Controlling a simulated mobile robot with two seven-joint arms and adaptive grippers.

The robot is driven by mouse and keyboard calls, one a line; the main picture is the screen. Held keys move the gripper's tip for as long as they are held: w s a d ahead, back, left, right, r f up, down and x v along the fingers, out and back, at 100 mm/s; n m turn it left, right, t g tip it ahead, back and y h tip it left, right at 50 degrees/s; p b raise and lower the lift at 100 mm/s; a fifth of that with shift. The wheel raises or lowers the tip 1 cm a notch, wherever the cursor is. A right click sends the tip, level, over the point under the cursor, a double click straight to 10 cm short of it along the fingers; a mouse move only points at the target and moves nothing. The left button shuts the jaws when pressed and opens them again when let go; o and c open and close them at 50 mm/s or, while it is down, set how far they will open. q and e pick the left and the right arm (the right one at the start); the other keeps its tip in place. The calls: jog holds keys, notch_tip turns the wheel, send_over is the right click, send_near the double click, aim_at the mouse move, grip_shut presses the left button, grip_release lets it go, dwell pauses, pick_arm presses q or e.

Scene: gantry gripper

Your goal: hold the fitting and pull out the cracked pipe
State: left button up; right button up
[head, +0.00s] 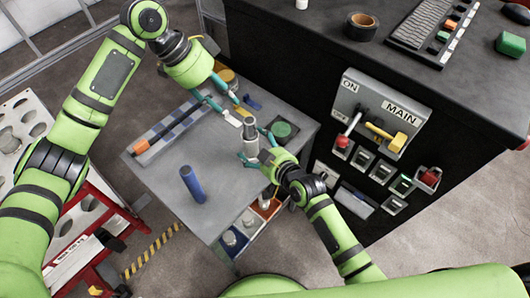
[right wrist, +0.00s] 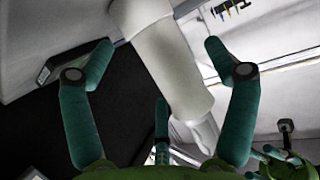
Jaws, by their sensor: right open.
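A grey upright cylindrical piece (head: 250,132), seemingly the pipe with its fitting, stands near the right side of the grey table. I cannot make out where pipe and fitting meet, nor any crack. In the right wrist view a large pale cylinder (right wrist: 170,65) slants between the fingers. My right gripper (head: 247,160) is open beside the lower part of the piece, its fingers spread apart in the right wrist view (right wrist: 160,70). My left gripper (head: 238,115) is above and left of the piece, close to its top, with its fingertips apart and no clear object between them.
A blue cylinder (head: 193,183) stands on the table (head: 225,195). A green round item (head: 282,130) sits right of the pipe. A dark cabinet with a switch panel (head: 375,110) rises at the right.

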jog(key=shift+x, duration=0.95)
jog(key=c, duration=1.2)
pick_arm(q)
jog(key=o, duration=0.4)
pick_arm(e)
jog(key=shift+c, duration=0.2)
jog(key=shift+f, duration=0.1)
pick_arm(q)
jog(key=n+t+y, duration=0.1)
jog(key=n+y, duration=0.4)
jog(key=n, duration=1.1)
send_near(249, 121)
jog(key=shift+s+d+f, duration=0.1)
jog(key=shift+d, duration=0.15)
jog(key=shift+y, duration=0.3)
jog(key=f, duration=0.4)
jog(key=w+f, duration=0.1)
jog(key=f, duration=0.7)
jog(key=shift+w+d, duration=0.15)
jog(key=shift+w, duration=0.05)
pick_arm(e)
jog(key=shift+c, duration=0.2)
